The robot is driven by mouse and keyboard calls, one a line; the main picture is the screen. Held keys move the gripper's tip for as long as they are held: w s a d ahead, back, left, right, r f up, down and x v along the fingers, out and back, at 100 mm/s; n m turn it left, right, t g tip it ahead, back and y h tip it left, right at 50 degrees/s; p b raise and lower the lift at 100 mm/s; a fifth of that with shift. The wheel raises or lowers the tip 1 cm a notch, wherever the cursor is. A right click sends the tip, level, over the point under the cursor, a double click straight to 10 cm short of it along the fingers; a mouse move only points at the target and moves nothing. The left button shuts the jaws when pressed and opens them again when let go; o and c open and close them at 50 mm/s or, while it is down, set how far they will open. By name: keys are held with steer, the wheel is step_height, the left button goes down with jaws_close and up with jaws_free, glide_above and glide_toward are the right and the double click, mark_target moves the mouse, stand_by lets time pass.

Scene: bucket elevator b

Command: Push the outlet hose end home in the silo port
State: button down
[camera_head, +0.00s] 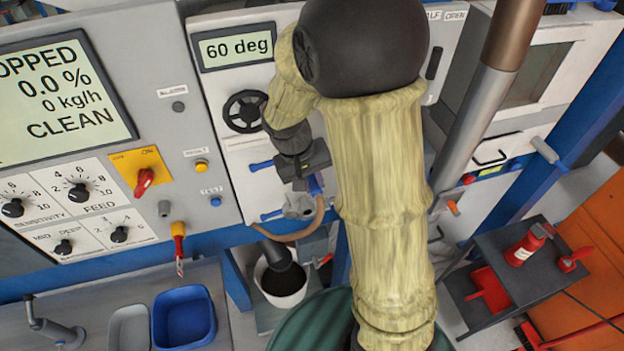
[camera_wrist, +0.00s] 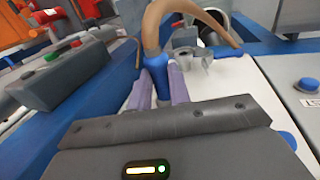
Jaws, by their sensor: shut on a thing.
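My gripper (camera_wrist: 163,88) is shut on the blue cuff (camera_wrist: 155,70) of a tan hose (camera_wrist: 200,14), with a purple finger on each side of the cuff. In the head view my gripper (camera_head: 314,184) is in front of the light panel, partly hidden by my wrist, and the tan hose (camera_head: 296,237) loops below it. A grey metal fitting with a blue lever (camera_head: 298,208) is just below and left of the gripper. That fitting (camera_wrist: 190,60) is right of the cuff in the wrist view, apart from it. Which part is the silo port I cannot tell for certain.
A white bucket (camera_head: 283,285) with a dark spout stands below. A handwheel (camera_head: 245,110) and blue lever (camera_head: 262,165) are on the panel left of my arm. Blue frame edges border the panel.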

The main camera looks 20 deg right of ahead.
mark_target(318, 196)
steer(key=shift+s, duration=0.35)
stand_by(0.6)
steer(key=shift+s+b, duration=0.3)
steer(key=shift+s, duration=0.45)
steer(key=shift+s, duration=0.1)
steer(key=shift+s, duration=0.55)
steer(key=shift+s, duration=0.25)
steer(key=s+b, duration=0.1)
steer(key=s, duration=0.3)
